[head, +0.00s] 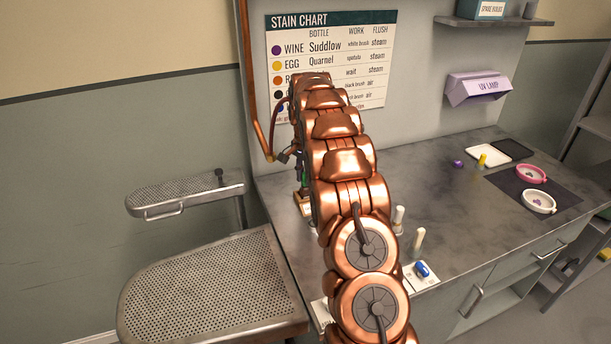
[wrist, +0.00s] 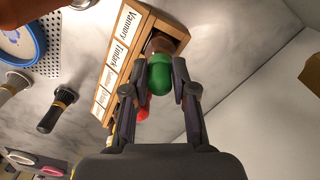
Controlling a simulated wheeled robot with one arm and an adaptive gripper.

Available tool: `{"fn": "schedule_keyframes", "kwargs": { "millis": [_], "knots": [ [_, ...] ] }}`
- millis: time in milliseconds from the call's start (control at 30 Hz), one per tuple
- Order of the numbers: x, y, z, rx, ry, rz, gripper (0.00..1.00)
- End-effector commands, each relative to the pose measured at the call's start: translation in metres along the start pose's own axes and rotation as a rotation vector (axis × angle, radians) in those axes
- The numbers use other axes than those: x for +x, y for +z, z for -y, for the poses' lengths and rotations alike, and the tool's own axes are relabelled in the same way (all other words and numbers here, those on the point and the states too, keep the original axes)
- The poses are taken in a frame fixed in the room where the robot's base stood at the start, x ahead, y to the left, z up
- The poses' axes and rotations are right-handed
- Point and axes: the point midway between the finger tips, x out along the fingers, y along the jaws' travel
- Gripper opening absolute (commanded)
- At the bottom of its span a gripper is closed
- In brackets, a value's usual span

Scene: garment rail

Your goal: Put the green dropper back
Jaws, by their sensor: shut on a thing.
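The green dropper (wrist: 159,75) has a rounded green bulb, and my gripper (wrist: 163,82) is shut on that bulb in the wrist view. A brown part shows beyond the bulb, at the end slot of the wooden rack (wrist: 168,24), beside the "Vannory" label. I cannot tell whether the dropper is seated in its bottle or just above it. A red bulb (wrist: 143,110) shows next to the green one, partly hidden by a finger. In the head view the rack (head: 304,207) is mostly behind my arm, with a bit of green (head: 303,182) above it.
Upright brushes (head: 398,218) and a blue-topped item (head: 422,269) stand on the counter right of my arm. A purple cap (head: 457,163), a yellow piece (head: 482,159) and two hoops (head: 538,201) lie farther right. A perforated board (head: 205,285) is at left.

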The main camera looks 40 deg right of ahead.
Motion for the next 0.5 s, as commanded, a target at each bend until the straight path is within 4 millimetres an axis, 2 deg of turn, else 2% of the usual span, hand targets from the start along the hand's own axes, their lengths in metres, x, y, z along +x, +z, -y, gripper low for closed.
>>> {"fn": "schedule_keyframes", "kwargs": {
  "millis": [267, 300, 500],
  "knots": [
    [-0.0002, 0.0001, 0.0001, -0.001, 0.000, 0.000, 0.12],
    [-0.0002, 0.0001, 0.0001, -0.001, 0.000, 0.000, 0.29],
    [-0.0002, 0.0002, 0.0001, -0.001, 0.001, 0.000, 0.50]
  ]
}}
